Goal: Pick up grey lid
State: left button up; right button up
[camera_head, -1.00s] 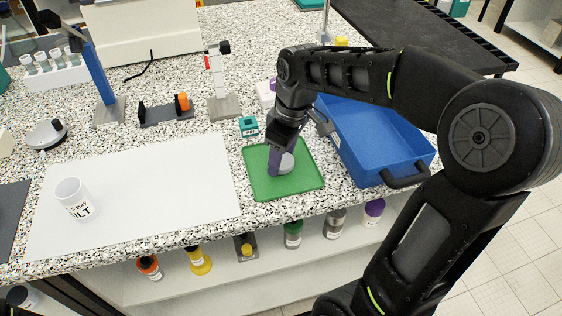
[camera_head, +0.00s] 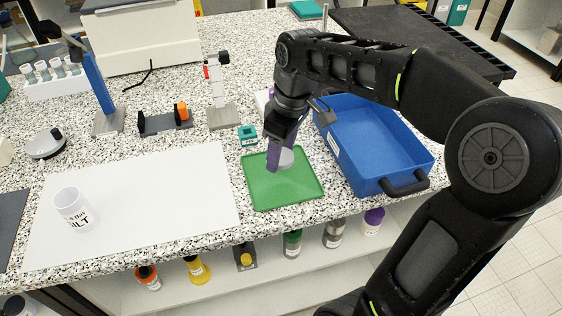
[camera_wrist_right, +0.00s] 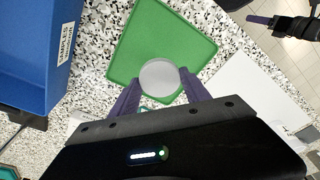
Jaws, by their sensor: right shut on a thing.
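The grey lid (camera_head: 287,158) is a small round light-grey disc. It is held between the purple fingers of my right gripper (camera_head: 279,160), just above the green tray (camera_head: 300,188). In the right wrist view the lid (camera_wrist_right: 159,75) sits between the two fingertips (camera_wrist_right: 160,88), with the green tray (camera_wrist_right: 185,35) behind it. The near finger partly hides the lid in the head view. My left gripper (camera_wrist_right: 268,20) shows only small at the top right of the right wrist view, and its opening is unclear.
A blue bin (camera_head: 370,135) stands right of the green tray. A white mat (camera_head: 150,190) with a white labelled jar (camera_head: 73,209) lies to the left. A small teal block (camera_head: 248,134) is behind the tray. Bottles stand on the shelf below the bench edge.

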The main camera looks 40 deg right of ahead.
notch_tip(320, 180, up, 6)
jog(key=shift+f, duration=0.25)
dwell(1.2)
jog(key=w+a+f+m, duration=0.1)
jog(key=w+a+f, duration=0.1)
jog(key=w+a, duration=0.2)
jog(key=w+a+f+m, duration=0.2)
jog(key=w+a+f, duration=0.1)
jog(key=w+a, duration=0.1)
jog(key=w+a+f+m, duration=0.2)
jog(key=w+a+f, duration=0.1)
jog(key=w+a, duration=0.1)
jog(key=shift+w+a+h, duration=0.25)
jog(key=shift+a+h, duration=0.05)
jog(key=shift+h, duration=0.1)
